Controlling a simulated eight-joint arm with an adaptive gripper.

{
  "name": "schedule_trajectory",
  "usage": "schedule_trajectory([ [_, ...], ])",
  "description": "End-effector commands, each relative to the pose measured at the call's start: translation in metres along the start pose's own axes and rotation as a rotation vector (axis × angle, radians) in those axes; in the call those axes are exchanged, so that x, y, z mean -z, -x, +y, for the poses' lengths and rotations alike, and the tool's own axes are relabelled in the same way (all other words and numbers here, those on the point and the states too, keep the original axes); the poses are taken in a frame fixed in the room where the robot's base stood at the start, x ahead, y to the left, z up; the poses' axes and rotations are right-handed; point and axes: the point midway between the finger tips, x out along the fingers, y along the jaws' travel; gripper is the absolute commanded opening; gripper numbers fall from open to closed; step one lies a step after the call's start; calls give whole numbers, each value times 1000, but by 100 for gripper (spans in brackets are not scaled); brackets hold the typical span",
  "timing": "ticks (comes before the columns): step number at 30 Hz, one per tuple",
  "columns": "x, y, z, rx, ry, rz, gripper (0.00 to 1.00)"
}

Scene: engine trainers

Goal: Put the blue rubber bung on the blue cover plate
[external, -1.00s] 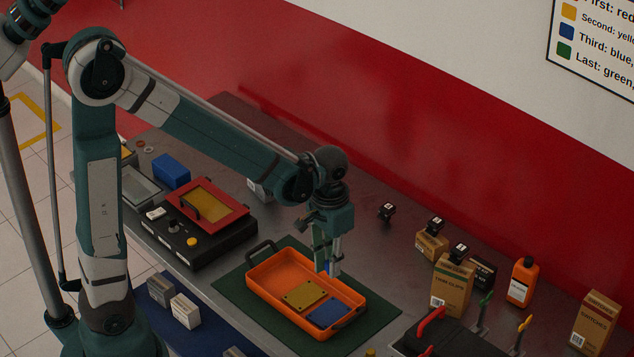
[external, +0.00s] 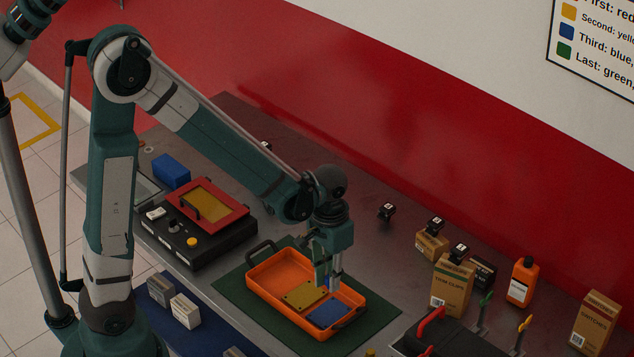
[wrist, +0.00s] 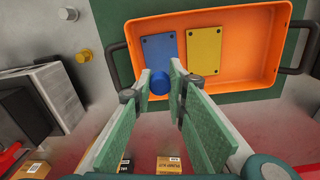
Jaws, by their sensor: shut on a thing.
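My gripper (external: 333,284) is over the right part of the orange tray in the external view. In the wrist view my gripper (wrist: 161,85) is shut on the blue rubber bung (wrist: 160,83), held between the fingertips. The blue cover plate (external: 327,313) lies flat in the tray. In the wrist view the blue cover plate (wrist: 159,52) is just beyond the bung. The bung overlaps the plate's near end in that picture; I cannot tell whether they touch. In the external view the fingers mostly hide the bung.
A yellow plate (external: 305,295) lies beside the blue plate in the orange tray (external: 268,264), on a green mat (external: 232,283). The black box with red handles (external: 450,335) stands right of the tray. Cartons (external: 453,284) and an orange bottle (external: 523,281) stand farther right.

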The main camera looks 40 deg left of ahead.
Motion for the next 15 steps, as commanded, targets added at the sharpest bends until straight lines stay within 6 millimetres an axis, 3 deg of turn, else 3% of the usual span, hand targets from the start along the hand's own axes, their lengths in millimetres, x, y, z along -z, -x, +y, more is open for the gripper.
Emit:
schedule_trajectory([
  [9, 1, -38, -1, 0, 0, 0, 9],
  [15, 0, -50, -1, 0, 0, 1, 9],
])
